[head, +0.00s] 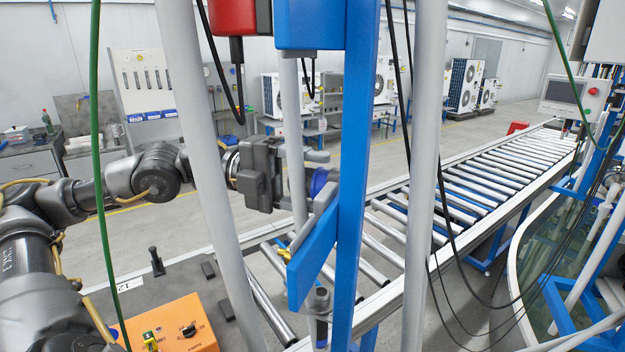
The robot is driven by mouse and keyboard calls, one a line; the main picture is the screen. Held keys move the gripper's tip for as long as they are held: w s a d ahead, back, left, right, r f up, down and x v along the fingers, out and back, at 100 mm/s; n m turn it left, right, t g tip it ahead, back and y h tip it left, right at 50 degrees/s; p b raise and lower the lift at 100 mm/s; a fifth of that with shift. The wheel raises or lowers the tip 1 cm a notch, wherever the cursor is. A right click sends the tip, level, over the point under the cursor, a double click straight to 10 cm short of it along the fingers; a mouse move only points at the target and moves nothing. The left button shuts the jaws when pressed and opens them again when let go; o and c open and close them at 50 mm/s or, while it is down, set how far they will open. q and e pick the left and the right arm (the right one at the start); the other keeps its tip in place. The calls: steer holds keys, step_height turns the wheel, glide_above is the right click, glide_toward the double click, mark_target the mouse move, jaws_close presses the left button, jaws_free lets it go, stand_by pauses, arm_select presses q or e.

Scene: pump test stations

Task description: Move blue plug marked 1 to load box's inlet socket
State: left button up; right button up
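My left gripper (297,168) reaches in from the left, behind a grey pole, at the blue upright post. Its fingertips are partly hidden by poles and the post. A round blue part (320,182) shows right at the fingers; I cannot tell whether it is the blue plug, whether it is gripped, or read a 1 on it. An orange box (180,325) with a black knob and the label "AMPS", likely the load box, stands at the lower left, with a yellow-green part on top. I cannot clearly make out its inlet socket. My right gripper is not in view.
The blue post (359,150), a blue plate (312,243) and grey poles (425,180) stand close in front. Black cables and a green cable (95,120) hang down. A roller conveyor (480,184) runs to the back right. A red box (232,17) hangs above.

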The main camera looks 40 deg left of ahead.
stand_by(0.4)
arm_select(q)
steer(key=c, duration=1.3)
steer(key=shift+a+f+b, duration=0.1)
steer(key=shift+b, duration=0.6)
steer(key=shift+c, duration=0.2)
steer(key=shift+s+a+b, duration=0.1)
steer(key=shift+a+b, duration=0.4)
steer(key=shift+s+a+b, duration=0.1)
steer(key=shift+a+b, duration=0.1)
steer(key=shift+b, duration=0.5)
steer(key=shift+b+v, duration=2.15)
steer(key=shift+b, duration=0.75)
